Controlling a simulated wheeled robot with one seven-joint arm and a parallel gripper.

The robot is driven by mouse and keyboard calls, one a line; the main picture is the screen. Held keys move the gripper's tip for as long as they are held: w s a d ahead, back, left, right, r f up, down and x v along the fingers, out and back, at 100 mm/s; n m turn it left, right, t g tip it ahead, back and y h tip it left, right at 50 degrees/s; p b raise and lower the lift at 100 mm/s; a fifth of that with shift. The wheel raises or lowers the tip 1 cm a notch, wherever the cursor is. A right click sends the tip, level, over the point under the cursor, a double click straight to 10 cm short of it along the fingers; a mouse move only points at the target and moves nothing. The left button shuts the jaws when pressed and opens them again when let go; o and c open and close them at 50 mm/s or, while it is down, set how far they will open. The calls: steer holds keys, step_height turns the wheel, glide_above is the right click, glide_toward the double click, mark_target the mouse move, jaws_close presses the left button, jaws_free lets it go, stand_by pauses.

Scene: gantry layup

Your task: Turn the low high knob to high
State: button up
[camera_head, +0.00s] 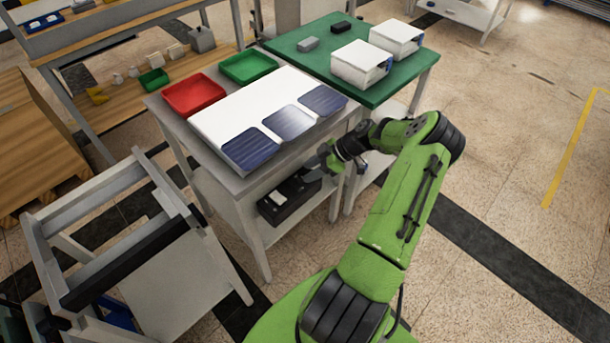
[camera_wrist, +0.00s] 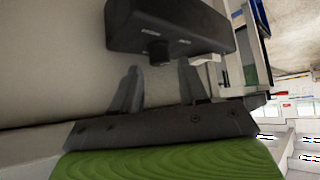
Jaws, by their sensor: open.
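A black control box (camera_head: 283,203) sits on the lower shelf of the grey table in the head view. In the wrist view the same dark box (camera_wrist: 178,20) fills the top middle, with a small round black knob (camera_wrist: 158,52) on its face. Small pale marks flank the knob, too small to read surely, and its setting cannot be told. My gripper (camera_wrist: 160,82) is open, its fingers apart and empty, just short of the knob and roughly in line with it. In the head view my gripper (camera_head: 318,168) is at the table's side near the box, partly hidden by the arm.
The grey table (camera_head: 222,168) carries a white board with blue panels and red (camera_head: 194,95) and green (camera_head: 248,67) trays above the shelf. A green-topped table (camera_head: 325,65) stands behind. A tilted grey frame (camera_head: 130,205) is at left. Floor at right is clear.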

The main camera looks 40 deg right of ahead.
mark_target(301, 181)
steer(key=shift+x, duration=1.45)
steer(key=c, duration=0.7)
steer(key=shift+c, duration=0.2)
steer(key=shift+m, duration=0.4)
steer(key=m+t+h, duration=0.2)
steer(key=m, duration=0.1)
steer(key=shift+s+a+m+h+b, duration=0.2)
steer(key=shift+m+h+b, duration=0.1)
steer(key=shift+h+b, duration=0.1)
steer(key=m+h, duration=0.1)
steer(key=m+h+b, duration=0.1)
steer(key=m, duration=0.1)
steer(key=m+h+b, duration=0.1)
steer(key=m+h, duration=0.1)
steer(key=shift+a+f+t, duration=0.1)
steer(key=shift+a+t, duration=0.2)
steer(key=shift+t, duration=0.1)
steer(key=m+h, duration=0.1)
steer(key=m, duration=0.1)
steer(key=m+h, duration=0.1)
steer(key=m+g+h, duration=0.1)
steer(key=m+h, duration=0.1)
steer(key=shift+w+a+m, duration=0.2)
steer(key=shift+a+m, duration=0.1)
steer(key=shift+a, duration=0.05)
steer(key=shift+m+g+h+b, duration=0.9)
steer(key=shift+m+h, duration=0.3)
steer(key=shift+m, duration=0.7)
